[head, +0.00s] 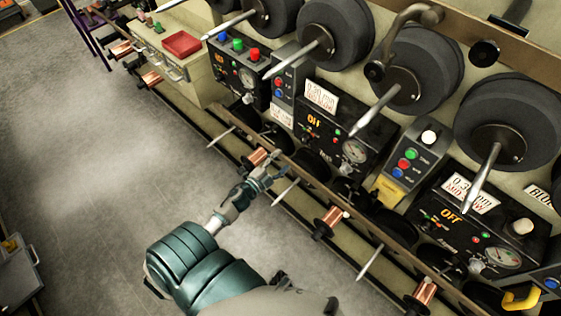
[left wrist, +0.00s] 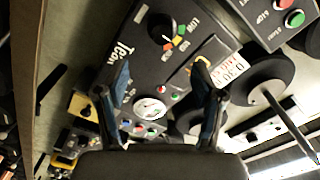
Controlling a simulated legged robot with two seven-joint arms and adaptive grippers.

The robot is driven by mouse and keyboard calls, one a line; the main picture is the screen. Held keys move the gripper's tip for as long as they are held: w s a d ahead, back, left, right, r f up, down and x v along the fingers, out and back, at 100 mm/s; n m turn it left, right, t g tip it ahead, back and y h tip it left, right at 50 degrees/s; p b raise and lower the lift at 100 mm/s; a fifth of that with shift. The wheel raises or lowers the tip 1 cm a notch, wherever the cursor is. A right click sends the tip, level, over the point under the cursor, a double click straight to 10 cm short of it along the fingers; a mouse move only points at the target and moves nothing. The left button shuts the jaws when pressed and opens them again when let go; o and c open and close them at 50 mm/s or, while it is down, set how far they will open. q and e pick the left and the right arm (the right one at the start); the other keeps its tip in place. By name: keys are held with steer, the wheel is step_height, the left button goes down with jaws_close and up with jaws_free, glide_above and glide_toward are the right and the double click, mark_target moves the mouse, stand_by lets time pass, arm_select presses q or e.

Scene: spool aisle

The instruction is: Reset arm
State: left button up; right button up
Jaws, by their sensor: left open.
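My left arm comes up from the bottom of the head view, teal and grey. Its gripper (head: 268,174) is by the rail with copper spools, in front of the machine panels. In the left wrist view the left gripper (left wrist: 162,80) shows two dark fingers spread apart with nothing between them. Behind them is a dark panel with a round gauge (left wrist: 150,108) and a selector knob (left wrist: 168,30). I cannot tell whether the fingers touch anything. My right gripper is not in view.
A row of large dark reels (head: 415,70) on pale spindles runs along the machine. Below are control panels (head: 347,125) with "OFF" displays. Copper spools (head: 330,222) sit along the lower rail. A red tray (head: 181,44) is on a cream cabinet. The grey floor (head: 90,140) at left is clear.

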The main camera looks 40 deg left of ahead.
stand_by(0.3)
arm_select(q)
steer(key=s+d+f+n+g+y, duration=0.2)
steer(key=s+f+n+g, duration=0.3)
steer(key=f, duration=0.8)
steer(key=s+d+f+n+g+y, duration=0.1)
steer(key=s+f+n+g, duration=0.15)
steer(key=s+f, duration=0.75)
steer(key=s+d+f+n+g, duration=0.1)
steer(key=s+d+f+g, duration=0.3)
steer(key=s+d+f, duration=0.2)
steer(key=s+d+f+n+g+h, duration=0.1)
steer(key=s+d+f+g, duration=0.4)
steer(key=s+f, duration=0.6)
steer(key=shift+d+f+h, duration=0.3)
steer(key=shift+d+f, duration=0.15)
steer(key=shift+f, duration=0.35)
